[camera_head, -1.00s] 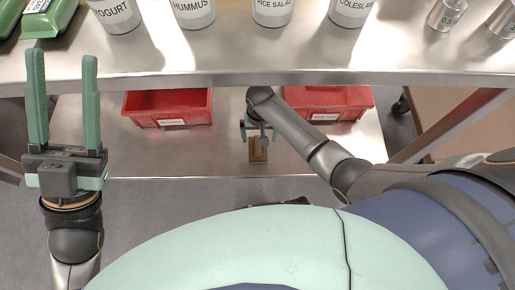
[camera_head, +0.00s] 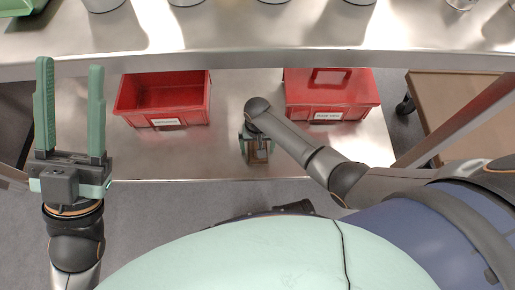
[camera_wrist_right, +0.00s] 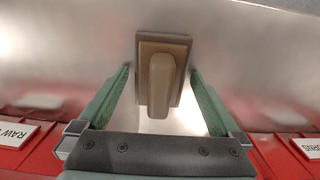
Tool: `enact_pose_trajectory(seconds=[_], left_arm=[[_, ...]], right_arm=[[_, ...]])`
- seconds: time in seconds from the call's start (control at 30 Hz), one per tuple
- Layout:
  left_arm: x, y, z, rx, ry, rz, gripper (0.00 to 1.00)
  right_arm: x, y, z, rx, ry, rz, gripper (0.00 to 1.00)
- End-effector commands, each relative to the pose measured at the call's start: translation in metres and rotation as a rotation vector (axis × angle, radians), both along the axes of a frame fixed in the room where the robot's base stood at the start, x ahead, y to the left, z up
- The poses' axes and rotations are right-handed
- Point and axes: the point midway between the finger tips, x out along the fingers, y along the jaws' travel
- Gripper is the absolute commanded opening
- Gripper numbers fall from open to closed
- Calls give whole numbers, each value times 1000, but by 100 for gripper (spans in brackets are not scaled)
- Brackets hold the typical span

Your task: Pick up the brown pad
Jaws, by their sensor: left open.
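The brown pad (camera_wrist_right: 162,85), a flat block with a raised tan handle, lies on the lower steel shelf. In the head view the pad (camera_head: 257,156) is partly covered by my right gripper (camera_head: 257,150). In the right wrist view my right gripper (camera_wrist_right: 161,75) is open, its green fingers on either side of the pad with small gaps showing. How far its fingertips are above the shelf I cannot tell. My left gripper (camera_head: 70,105) is open and empty, upright at the left, away from the pad.
Two red bins, the left one (camera_head: 165,100) and the right one (camera_head: 330,95), stand on the lower shelf (camera_head: 225,165) behind the pad. A brown cart (camera_head: 465,105) is at right.

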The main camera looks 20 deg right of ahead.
Motion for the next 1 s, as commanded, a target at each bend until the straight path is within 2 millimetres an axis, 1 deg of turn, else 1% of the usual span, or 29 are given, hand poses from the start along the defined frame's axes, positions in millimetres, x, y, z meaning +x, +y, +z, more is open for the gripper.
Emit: enact_pose_trajectory(seconds=[0.03, 0.07, 0.6, 0.67, 0.87, 0.97, 1.0], left_arm=[[0, 0, 0, 0, -1, -1, 50], [0, 0, 1, 1, -1, 0, 50], [0, 0, 2, -5, -5, 3, 50], [0, 1, 2, -6, -6, 3, 50], [0, 1, 2, -5, -6, 4, 50], [0, 1, 7, -4, -7, 4, 50], [0, 1, 11, -3, -9, 6, 50]], right_arm=[[0, 0, 0, 0, 0, 0, 96], [0, 0, 0, 0, 0, 0, 92], [0, 0, 0, 0, 0, 0, 31], [0, 0, 0, 0, 1, 0, 25], [0, 0, 1, 0, 0, 0, 25], [0, 0, 8, 1, 0, 0, 25], [0, 0, 13, 1, -1, 0, 25]])
